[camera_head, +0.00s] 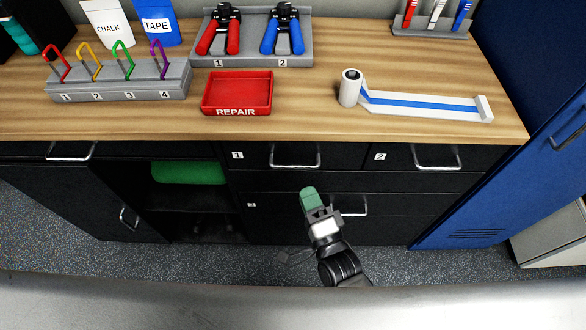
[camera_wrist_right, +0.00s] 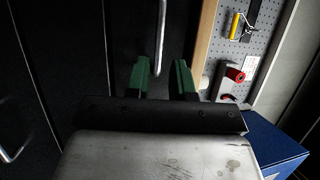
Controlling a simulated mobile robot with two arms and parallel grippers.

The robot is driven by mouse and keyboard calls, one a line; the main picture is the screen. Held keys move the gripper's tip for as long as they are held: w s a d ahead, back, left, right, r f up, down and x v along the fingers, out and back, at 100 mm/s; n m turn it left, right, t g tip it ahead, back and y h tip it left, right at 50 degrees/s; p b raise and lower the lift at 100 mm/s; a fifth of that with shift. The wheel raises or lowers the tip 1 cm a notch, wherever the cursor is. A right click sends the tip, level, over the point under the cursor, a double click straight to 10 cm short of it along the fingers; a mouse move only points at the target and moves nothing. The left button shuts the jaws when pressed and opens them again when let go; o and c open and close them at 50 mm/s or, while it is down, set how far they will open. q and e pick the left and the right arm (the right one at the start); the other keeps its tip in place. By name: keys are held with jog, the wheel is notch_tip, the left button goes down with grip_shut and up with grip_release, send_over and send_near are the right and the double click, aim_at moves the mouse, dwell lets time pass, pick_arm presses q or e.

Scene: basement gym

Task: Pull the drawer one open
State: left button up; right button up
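Drawer one is the black drawer front (camera_head: 255,158) labelled 1, just under the wooden countertop. It looks closed, flush with its neighbours. Its silver bar handle (camera_head: 295,166) runs level across the front. In the right wrist view, a bar handle (camera_wrist_right: 161,40) that looks like this one shows ahead of the fingers, near the wood edge. My right gripper (camera_head: 309,198) has green fingers and is below and slightly right of the handle in the head view, apart from it. In the wrist view its fingers (camera_wrist_right: 161,75) are spread with nothing between them. My left gripper is not in view.
Drawer two (camera_head: 400,158) is to the right and a lower drawer's handle (camera_head: 354,208) is beside my right gripper. On the countertop (camera_head: 300,125) are a red tray (camera_head: 237,92), a tape strip (camera_head: 425,104) and tool holders.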

aim_at(295, 165)
jog(key=x, duration=0.8)
jog(key=shift+w+a, duration=0.1)
jog(key=shift+w, duration=0.15)
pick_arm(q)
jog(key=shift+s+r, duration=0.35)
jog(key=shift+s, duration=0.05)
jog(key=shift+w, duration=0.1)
pick_arm(e)
grip_shut()
